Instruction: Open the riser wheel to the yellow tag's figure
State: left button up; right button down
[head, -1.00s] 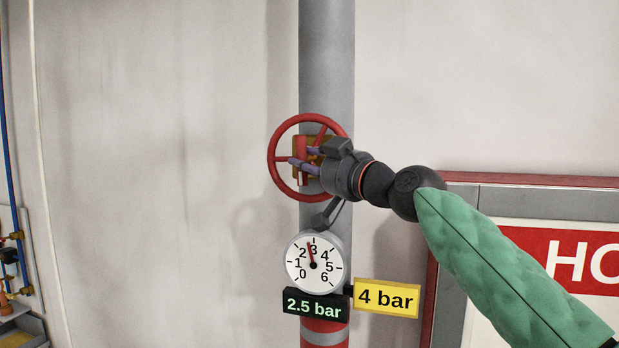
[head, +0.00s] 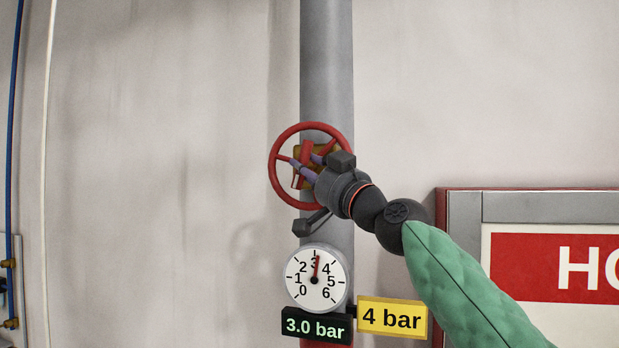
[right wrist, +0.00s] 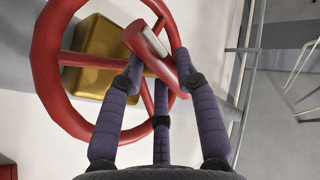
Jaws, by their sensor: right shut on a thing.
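The red riser wheel (head: 284,199) is mounted on the grey vertical pipe (head: 326,60), with a brass-coloured valve body behind it (right wrist: 92,84). My right gripper (head: 300,168) is shut on the wheel's red handle (right wrist: 160,58), seen between its purple fingers in the right wrist view. Below the wheel, the round white gauge (head: 302,290) has its red needle near 3. The black readout (head: 315,326) shows 3.0 bar. The yellow tag (head: 392,317) beside it reads 4 bar. My left gripper does not show.
A red-framed board (head: 545,265) with white lettering on red hangs on the wall to the right, behind my right arm. A blue pipe (head: 13,130) and a white pipe (head: 46,150) run up the wall at left. The wall between is bare.

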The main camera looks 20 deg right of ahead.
jog(key=shift+s+d+r, duration=0.15)
jog(key=shift+r, duration=0.1)
jog(key=c, duration=1.3)
grip_release()
jog(key=o, duration=0.4)
jog(key=shift+w+f, duration=0.15)
jog(key=shift+w, duration=0.05)
jog(key=shift+s+f, duration=0.1)
jog(key=shift+s, duration=0.05)
jog(key=v, duration=1.1)
jog(key=shift+s+f, duration=0.15)
jog(key=shift+s, duration=0.15)
